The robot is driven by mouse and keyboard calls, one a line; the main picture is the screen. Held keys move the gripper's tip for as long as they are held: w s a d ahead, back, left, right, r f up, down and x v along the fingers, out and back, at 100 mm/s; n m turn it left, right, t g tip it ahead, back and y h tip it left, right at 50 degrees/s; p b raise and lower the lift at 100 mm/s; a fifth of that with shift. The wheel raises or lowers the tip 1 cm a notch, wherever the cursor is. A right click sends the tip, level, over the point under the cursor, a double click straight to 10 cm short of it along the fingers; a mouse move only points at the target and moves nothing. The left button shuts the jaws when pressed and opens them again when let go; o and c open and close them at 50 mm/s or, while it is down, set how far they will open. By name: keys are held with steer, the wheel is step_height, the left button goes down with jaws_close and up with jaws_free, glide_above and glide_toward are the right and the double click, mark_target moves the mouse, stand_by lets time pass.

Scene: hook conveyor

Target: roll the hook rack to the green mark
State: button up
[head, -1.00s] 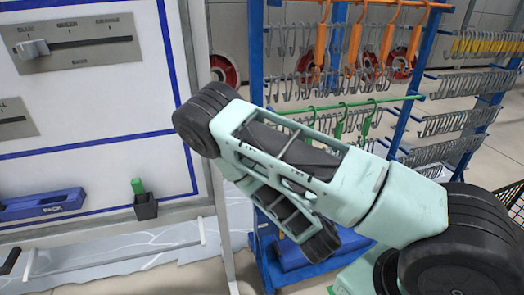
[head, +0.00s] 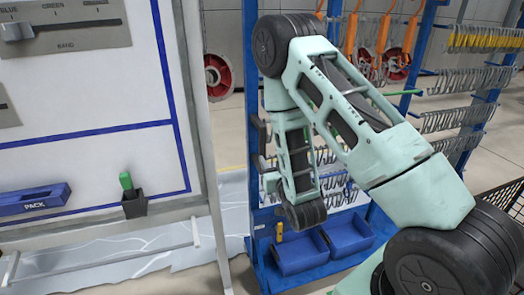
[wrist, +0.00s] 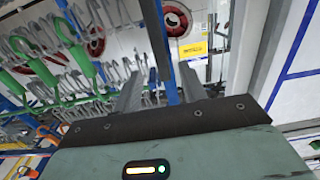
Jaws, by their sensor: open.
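The hook rack (head: 253,215) is a blue frame with green and orange rails, many grey hooks and blue bins low down. It stands right of the white board in the head view, partly hidden by my arm. My gripper (head: 263,157) is at the rack's left upright, its dark fingers apart and empty. In the wrist view my gripper (wrist: 160,88) shows both grey fingers spread, with the rack's blue upright (wrist: 164,50) in line between them. I cannot tell whether the upright is between the fingers or beyond them. No green floor mark is distinguishable.
The white board (head: 90,95) with a slider panel (head: 65,28) stands close on the left. A blue PACK tray (head: 35,201) and a black holder (head: 134,207) are on its front. A black mesh basket (head: 508,205) is at right. Red reels (head: 217,76) are behind.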

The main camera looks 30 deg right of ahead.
mark_target(264, 145)
steer(key=shift+w+d+f+b, duration=0.2)
steer(key=shift+w+b, duration=0.25)
steer(key=shift+b, duration=1.2)
steer(key=shift+w+d+f+b, duration=0.15)
steer(key=shift+w+b, duration=0.3)
steer(key=shift+b, duration=1.15)
steer(key=x, duration=0.8)
steer(key=shift+w+d+r+b, duration=0.15)
steer(key=shift+w+r+b, duration=0.2)
jaws_close()
